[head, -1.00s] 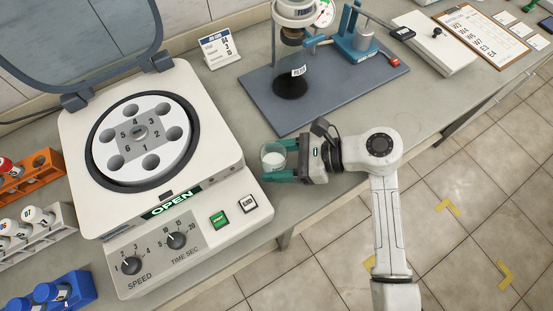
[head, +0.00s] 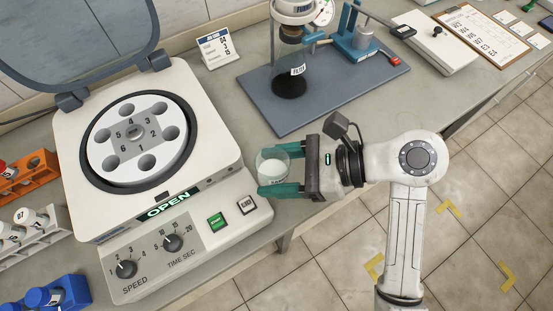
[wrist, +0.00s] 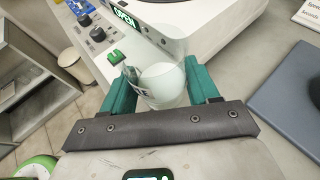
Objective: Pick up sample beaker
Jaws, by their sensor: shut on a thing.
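The sample beaker (head: 272,166) is a clear glass vessel with whitish contents. My gripper (head: 280,172) is shut on it, with one green finger on each side. The beaker is above the bench, just right of the centrifuge's front panel. In the wrist view the beaker (wrist: 158,82) stands between the two green fingers of my gripper (wrist: 160,88). Its label cannot be read there.
A centrifuge (head: 215,150) with its lid up and "OPEN" lit stands at left. A filter stand on a dark blue mat (head: 345,95) is behind my gripper. Tube racks (head: 45,235) are at far left. A balance-like white box (head: 435,45) and clipboard (head: 485,30) are at back right.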

